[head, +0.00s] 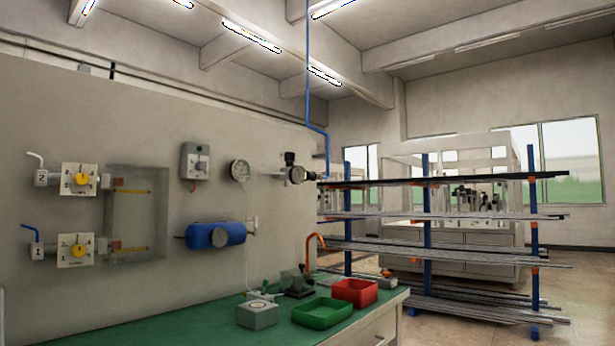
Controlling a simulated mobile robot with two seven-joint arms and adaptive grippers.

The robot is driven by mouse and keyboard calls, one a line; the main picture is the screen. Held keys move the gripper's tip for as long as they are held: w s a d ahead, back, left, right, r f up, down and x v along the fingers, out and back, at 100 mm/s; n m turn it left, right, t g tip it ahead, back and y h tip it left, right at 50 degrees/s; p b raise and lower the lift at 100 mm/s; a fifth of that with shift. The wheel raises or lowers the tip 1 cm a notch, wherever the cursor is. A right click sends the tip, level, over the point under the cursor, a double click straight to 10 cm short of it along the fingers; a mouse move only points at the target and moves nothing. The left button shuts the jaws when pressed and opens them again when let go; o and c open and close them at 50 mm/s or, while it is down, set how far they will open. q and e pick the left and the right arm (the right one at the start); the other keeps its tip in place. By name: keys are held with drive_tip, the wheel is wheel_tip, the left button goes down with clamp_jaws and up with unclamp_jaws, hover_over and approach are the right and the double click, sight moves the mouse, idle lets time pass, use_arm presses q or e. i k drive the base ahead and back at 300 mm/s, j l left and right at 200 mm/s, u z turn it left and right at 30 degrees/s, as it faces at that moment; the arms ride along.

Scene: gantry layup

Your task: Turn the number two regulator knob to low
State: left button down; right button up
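The upper yellow knob (81,181) sits on a square white dial plate on the wall at the left. A small tag (41,178) beside it bears a mark that looks like a 2. A like yellow knob (78,250) sits on a white plate below it, beside a tag (37,250) that looks like a 1. The print on both plates is too small to read, so I cannot tell which setting either knob points to. Neither of my grippers is in view.
A clear panel (136,213) stands just right of the knobs. A grey switch box (195,161), a round gauge (240,170) and a blue cylinder (215,235) are further right. A green bench (205,326) below holds a green tray (322,312) and a red tray (355,292).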

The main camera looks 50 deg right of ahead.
sight(287, 156)
drive_tip(key=l+z, duration=0.1)
drive_tip(key=z, duration=1.3)
drive_tip(key=i+l+u, duration=0.1)
drive_tip(key=l, duration=0.6)
drive_tip(key=i+l, duration=0.1)
drive_tip(key=l, duration=0.65)
drive_tip(key=l+u, duration=0.15)
drive_tip(key=l, duration=0.6)
drive_tip(key=i, duration=0.05)
